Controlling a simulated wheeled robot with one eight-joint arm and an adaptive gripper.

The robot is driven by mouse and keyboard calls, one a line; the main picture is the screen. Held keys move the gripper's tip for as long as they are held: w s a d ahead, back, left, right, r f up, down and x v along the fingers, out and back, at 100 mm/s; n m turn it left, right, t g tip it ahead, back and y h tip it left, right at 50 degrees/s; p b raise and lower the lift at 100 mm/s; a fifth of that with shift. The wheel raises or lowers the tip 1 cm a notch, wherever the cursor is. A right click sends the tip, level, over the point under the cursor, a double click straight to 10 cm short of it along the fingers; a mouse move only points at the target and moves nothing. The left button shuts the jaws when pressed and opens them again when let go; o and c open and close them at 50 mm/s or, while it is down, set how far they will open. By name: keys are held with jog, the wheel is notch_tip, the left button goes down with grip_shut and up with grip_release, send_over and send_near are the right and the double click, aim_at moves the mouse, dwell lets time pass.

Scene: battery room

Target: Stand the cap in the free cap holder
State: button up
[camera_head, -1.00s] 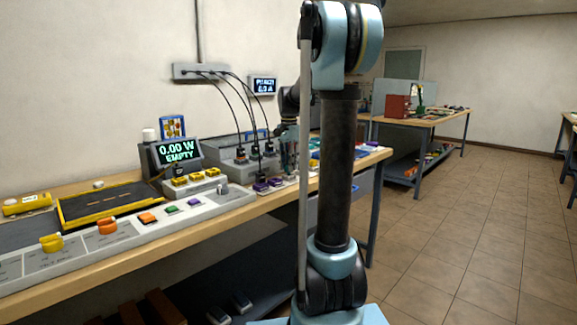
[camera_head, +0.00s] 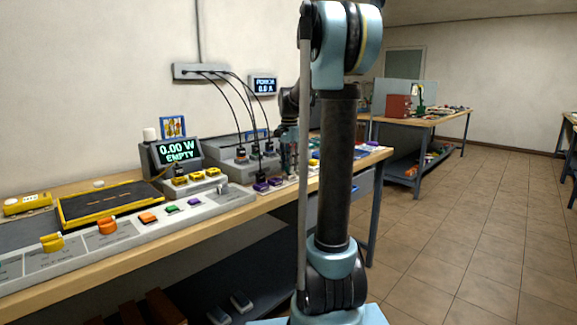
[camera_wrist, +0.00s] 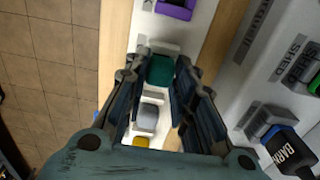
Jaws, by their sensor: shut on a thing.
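In the wrist view, my gripper (camera_wrist: 161,76) has its two dark fingers around a teal-green cap (camera_wrist: 160,70), over a white strip of holders (camera_wrist: 175,25). Whether the cap touches the strip I cannot tell. A grey cap (camera_wrist: 148,117) and a partly hidden yellow cap (camera_wrist: 140,142) sit on the strip nearer my wrist. A purple cap (camera_wrist: 176,8) sits at the top of the picture. In the head view, my gripper (camera_head: 289,160) is small, low over the bench and partly hidden by my arm. The cap cannot be made out there.
In the wrist view, a grey labelled panel with a black plug (camera_wrist: 287,150) lies to the right. In the head view, cables hang to a grey socket unit (camera_head: 240,165) behind the strip. A meter reading 0.00 W EMPTY (camera_head: 178,151) stands at left. Open floor (camera_head: 450,240) lies right.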

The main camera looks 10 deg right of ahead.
jog(key=shift+f, duration=0.3)
jog(key=o, duration=0.6)
jog(key=shift+c, duration=0.2)
notch_tip(320, 180, up, 11)
dwell(1.2)
